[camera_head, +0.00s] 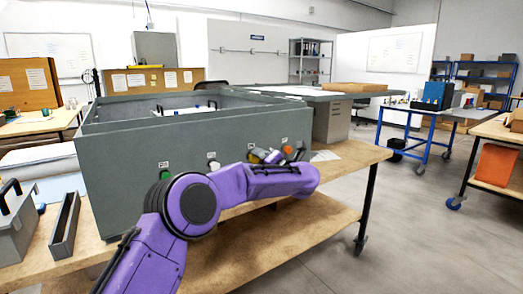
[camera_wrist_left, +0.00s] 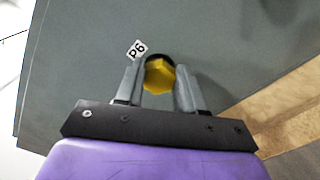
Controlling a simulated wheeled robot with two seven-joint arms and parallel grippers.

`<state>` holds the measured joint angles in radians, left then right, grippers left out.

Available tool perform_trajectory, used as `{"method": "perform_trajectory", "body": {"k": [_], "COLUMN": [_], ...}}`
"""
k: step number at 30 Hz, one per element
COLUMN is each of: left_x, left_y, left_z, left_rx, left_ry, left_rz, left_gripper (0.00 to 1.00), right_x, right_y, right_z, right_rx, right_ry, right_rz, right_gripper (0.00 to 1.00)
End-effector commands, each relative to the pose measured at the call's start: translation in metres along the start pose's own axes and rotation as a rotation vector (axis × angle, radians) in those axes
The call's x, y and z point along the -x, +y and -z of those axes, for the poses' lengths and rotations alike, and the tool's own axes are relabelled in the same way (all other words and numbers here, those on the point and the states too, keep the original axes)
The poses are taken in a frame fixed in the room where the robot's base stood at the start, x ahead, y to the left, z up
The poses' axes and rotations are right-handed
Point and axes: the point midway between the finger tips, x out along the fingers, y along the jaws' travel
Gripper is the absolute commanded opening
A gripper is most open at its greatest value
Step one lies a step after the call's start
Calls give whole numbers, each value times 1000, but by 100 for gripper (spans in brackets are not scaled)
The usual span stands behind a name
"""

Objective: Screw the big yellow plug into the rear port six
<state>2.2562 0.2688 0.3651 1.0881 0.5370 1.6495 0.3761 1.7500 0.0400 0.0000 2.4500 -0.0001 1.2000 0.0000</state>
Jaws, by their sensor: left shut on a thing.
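The big yellow plug (camera_wrist_left: 160,76) shows its hexagonal head in the left wrist view, between the two grey fingers of my left gripper (camera_wrist_left: 159,88). The gripper is shut on it. The plug sits against a dark round port (camera_wrist_left: 155,58) in a grey wall, beside a label reading P6 (camera_wrist_left: 137,49). How deep it sits in the port I cannot tell. In the head view my left gripper (camera_head: 268,156) is small and partly hidden by my purple arm, close to the front of the grey analyser housing (camera_head: 120,160). My right gripper is not in view.
The housing front carries a green plug (camera_head: 165,175), a white one (camera_head: 214,165) and an orange one (camera_head: 287,150). The housing stands on a wooden workbench (camera_head: 352,157). An open grey tray (camera_head: 65,225) and a grey toolbox (camera_head: 15,225) lie to its left.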

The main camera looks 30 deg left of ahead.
Motion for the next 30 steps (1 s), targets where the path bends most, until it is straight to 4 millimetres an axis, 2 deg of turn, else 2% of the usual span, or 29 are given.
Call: {"method": "perform_trajectory", "body": {"k": [1,30], "left_x": [0,-1], "left_y": [1,-4], "left_z": [1,7], "left_rx": [-31,-606], "left_ry": [10,15], "left_rz": [4,7], "left_gripper": [0,0], "right_x": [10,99], "right_y": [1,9], "right_z": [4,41], "right_rx": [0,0], "right_ry": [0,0], "right_rz": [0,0], "right_gripper": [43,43]}}
